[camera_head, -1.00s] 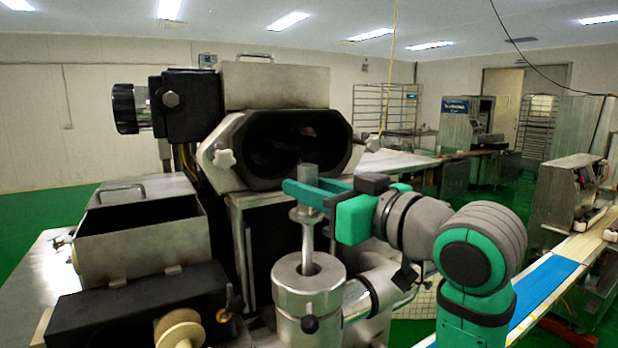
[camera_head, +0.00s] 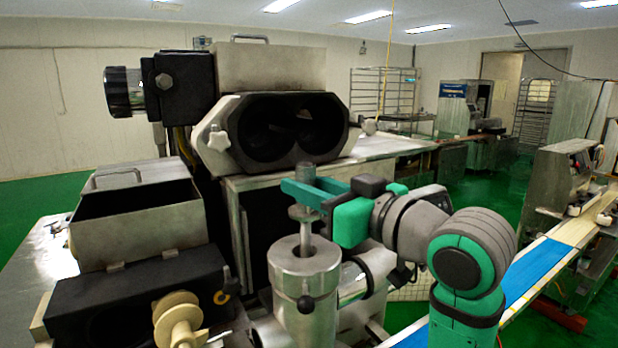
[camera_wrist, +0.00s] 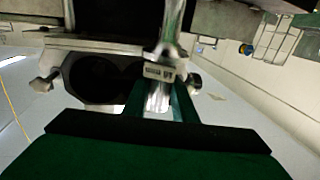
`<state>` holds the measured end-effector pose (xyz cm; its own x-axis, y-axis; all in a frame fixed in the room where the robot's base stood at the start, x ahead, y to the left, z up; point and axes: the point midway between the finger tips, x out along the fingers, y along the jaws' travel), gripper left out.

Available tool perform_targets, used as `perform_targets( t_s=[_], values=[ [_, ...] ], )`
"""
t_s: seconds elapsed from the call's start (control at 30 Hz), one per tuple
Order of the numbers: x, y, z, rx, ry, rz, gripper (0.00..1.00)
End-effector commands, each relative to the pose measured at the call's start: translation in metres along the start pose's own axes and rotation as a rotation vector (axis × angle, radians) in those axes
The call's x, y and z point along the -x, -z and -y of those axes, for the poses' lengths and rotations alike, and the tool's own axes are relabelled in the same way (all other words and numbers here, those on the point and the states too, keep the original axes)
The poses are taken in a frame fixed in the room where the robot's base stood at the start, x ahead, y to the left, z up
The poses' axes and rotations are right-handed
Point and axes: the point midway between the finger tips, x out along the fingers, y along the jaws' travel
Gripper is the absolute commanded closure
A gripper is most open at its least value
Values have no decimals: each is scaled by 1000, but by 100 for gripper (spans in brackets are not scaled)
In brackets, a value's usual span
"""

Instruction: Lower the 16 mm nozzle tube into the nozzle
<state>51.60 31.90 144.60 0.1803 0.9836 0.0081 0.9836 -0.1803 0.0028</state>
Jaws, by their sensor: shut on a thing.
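The 16 mm nozzle tube (camera_head: 304,214) is a slim metal tube with a flange, held upright in the head view. Its lower end is inside the top opening of the nozzle (camera_head: 304,275), a thick metal cylinder; how deep it reaches is hidden. The flange is above the nozzle's rim, apart from it. My gripper (camera_head: 303,192) has its green fingers shut around the tube's upper part, coming from the right. In the wrist view the tube (camera_wrist: 160,98) stands between my gripper's fingers (camera_wrist: 160,108) and carries a small label, partly readable as 16.
The machine's dark double opening (camera_head: 290,128) is close behind the tube. An open metal hopper (camera_head: 138,222) stands left, and a cream spool-like part (camera_head: 178,318) is at front left. A conveyor with a blue belt (camera_head: 535,270) runs along the right.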

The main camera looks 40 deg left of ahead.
Motion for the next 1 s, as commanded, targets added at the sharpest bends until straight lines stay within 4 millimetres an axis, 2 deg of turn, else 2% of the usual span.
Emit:
perform_targets(
  t_s=[1.0],
  values=[
    [2, -61, -1, -1, -4, 0, 100]
  ],
)
